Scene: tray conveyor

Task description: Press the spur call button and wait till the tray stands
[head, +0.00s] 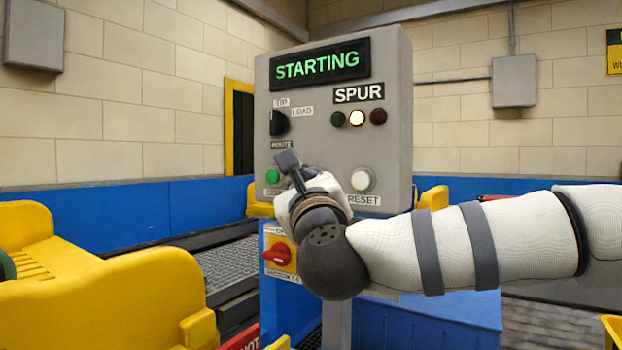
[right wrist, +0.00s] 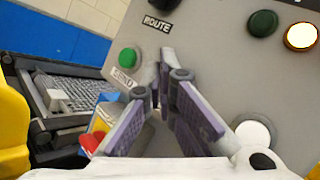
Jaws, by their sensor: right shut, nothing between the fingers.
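A grey control box (head: 330,110) fills the middle of the head view. Its display (head: 320,65) reads STARTING in green. Below the SPUR label, the middle lamp (head: 356,118) glows whitish-yellow between dark green and dark red lamps. A green button (head: 272,175) sits low on the left, its label partly hidden; it also shows in the right wrist view (right wrist: 128,58). My right gripper (head: 288,160) is shut and empty in front of the panel, fingertips just right of the green button. Contact with the panel cannot be told. No tray is clearly seen. My left gripper is not in view.
A white RESET button (head: 362,180) is right of my gripper. A black selector knob (head: 279,123) is above it, and a red switch (head: 278,254) below. A conveyor (head: 232,270) runs behind, left. Yellow machinery (head: 120,290) stands front left. A blue bin (head: 440,322) is below my arm.

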